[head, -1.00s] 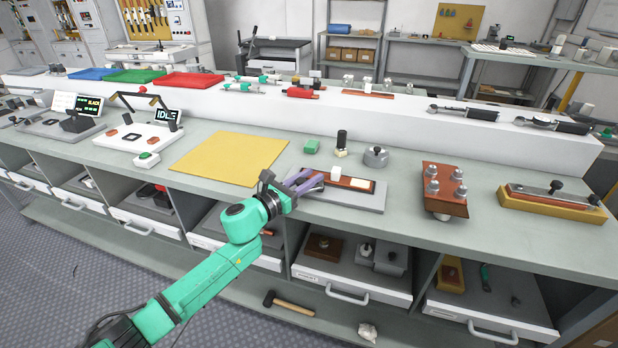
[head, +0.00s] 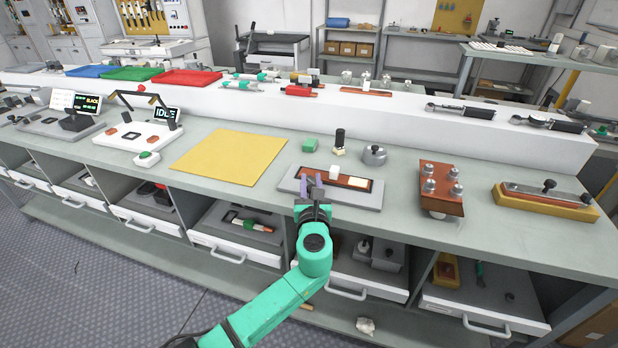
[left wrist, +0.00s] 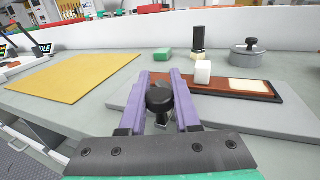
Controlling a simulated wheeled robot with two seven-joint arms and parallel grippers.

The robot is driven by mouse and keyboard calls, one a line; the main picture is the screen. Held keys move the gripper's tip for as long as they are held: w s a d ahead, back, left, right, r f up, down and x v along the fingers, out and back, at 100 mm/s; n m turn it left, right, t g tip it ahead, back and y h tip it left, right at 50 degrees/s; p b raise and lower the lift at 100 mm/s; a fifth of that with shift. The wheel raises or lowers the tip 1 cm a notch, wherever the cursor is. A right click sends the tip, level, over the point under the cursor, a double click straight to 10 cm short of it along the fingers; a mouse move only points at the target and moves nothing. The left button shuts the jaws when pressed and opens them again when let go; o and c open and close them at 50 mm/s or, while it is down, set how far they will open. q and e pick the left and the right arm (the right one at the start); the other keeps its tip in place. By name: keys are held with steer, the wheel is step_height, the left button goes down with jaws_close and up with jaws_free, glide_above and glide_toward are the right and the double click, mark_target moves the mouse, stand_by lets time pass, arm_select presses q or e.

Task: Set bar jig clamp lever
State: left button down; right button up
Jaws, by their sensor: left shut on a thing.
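The bar jig is a grey plate (head: 368,204) near the bench's front edge, with a dark-framed brown strip (head: 343,181), a pale inset (head: 358,183) and a white block (head: 333,172). My left gripper (head: 311,186) is at the jig's left end, reaching in from the front. In the left wrist view its purple fingers close around a round black knob (left wrist: 159,98), which appears to be the clamp lever's. A metal part shows just beyond the knob; the rest of the lever is hidden by the fingers. The jig's plate (left wrist: 265,118) extends to the right there. My right gripper is not in view.
A yellow mat (head: 228,158) lies left of the jig. A green block (head: 310,145), a black-topped post (head: 340,140) and a round grey weight (head: 374,155) stand behind it. A brown fixture (head: 441,185) stands to the right. Open drawers lie below the bench edge.

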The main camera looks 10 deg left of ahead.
arm_select(q)
steer(key=n+g+y, duration=0.1)
steer(key=y, duration=0.1)
steer(key=d+n+y, duration=0.1)
steer(key=y, duration=0.1)
steer(key=shift+s+f+n+g+b, duration=0.15)
steer(key=shift+n+g+b, duration=0.25)
steer(key=n+g+y+b, duration=0.2)
steer(key=y, duration=0.1)
steer(key=shift+d+n+g+y, duration=0.3)
steer(key=shift+d+n, duration=0.05)
steer(key=shift+n, duration=0.05)
steer(key=shift+s+d+n+g+y+b, duration=0.1)
steer(key=shift+n+g+y+b, duration=0.6)
steer(key=shift+g+b, duration=0.15)
steer(key=c, duration=0.6)
jaws_free()
